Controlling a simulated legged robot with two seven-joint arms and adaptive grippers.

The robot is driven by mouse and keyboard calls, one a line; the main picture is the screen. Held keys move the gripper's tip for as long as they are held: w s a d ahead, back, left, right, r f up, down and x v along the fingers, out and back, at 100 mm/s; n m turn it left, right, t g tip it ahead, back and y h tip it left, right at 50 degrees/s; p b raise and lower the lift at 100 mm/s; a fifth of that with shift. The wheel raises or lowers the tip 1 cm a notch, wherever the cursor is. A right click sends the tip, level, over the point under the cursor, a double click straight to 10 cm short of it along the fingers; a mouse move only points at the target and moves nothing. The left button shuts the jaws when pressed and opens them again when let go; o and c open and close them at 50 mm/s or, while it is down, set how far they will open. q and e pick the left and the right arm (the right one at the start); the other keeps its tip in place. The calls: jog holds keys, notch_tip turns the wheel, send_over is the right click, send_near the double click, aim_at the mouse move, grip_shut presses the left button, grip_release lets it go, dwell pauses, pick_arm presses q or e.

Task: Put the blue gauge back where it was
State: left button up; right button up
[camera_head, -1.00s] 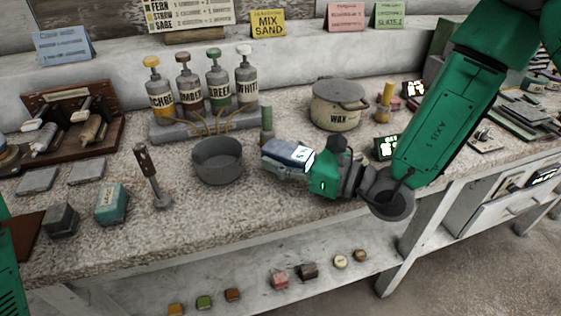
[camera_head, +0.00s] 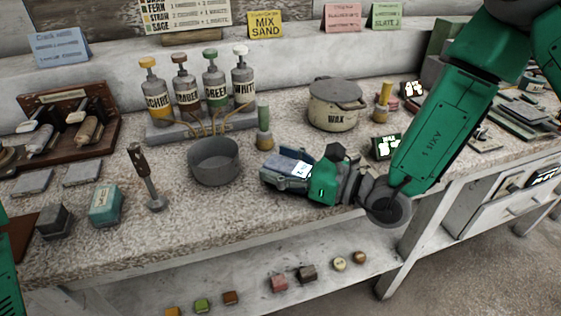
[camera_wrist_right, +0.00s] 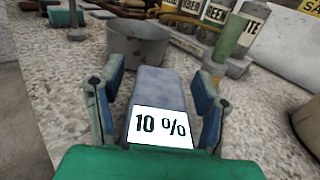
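The blue gauge (camera_wrist_right: 160,90) is a blue-grey block with a white "10 %" face. It lies between the fingers of my right gripper (camera_wrist_right: 158,75) in the wrist view, with a gap on each side, so the fingers are open around it. In the head view the gauge (camera_head: 290,162) is partly hidden by my right gripper (camera_head: 273,174), low over the bench right of the grey bowl (camera_head: 215,162). Whether the gauge rests fully on the bench I cannot tell. Only a green part of my left arm shows at the left edge; its gripper is out of view.
A green-topped tool (camera_head: 263,125) stands close behind the gauge. The wax pot (camera_head: 335,105) and a dark readout (camera_head: 386,147) are to the right. Labelled bottles (camera_head: 187,95) stand behind the bowl. A hammer-like tool (camera_head: 150,180) and a teal block (camera_head: 105,205) are at left.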

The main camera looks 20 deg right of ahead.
jog(key=shift+s+a+f, duration=0.1)
jog(key=shift+s+f, duration=0.1)
jog(key=shift+f, duration=0.1)
